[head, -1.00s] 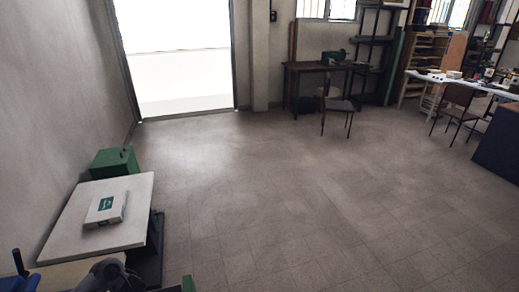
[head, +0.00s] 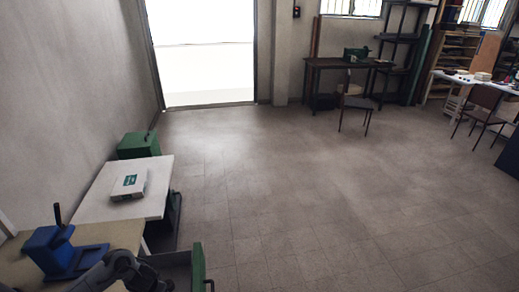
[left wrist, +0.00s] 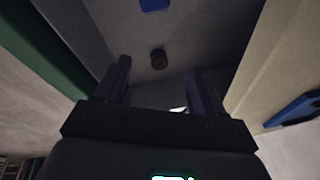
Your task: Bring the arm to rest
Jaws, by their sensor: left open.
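In the left wrist view my left gripper (left wrist: 158,72) is open, its two dark fingers apart with nothing between them. Beyond them is the dark inside of an open drawer, with a small dark round thing (left wrist: 157,58) and part of a blue thing (left wrist: 155,5). In the head view my left arm (head: 120,268) reaches in at the bottom left, beside the open drawer's green front (head: 198,267). The left fingertips cannot be made out there. My right gripper is not in view.
A beige bench (head: 95,236) with a blue press (head: 58,250) stands beside the arm. Behind it, a white table (head: 100,205) bears a flat white box (head: 130,184), with a green case (head: 138,145) beyond. The floor (head: 310,200) to the right is clear.

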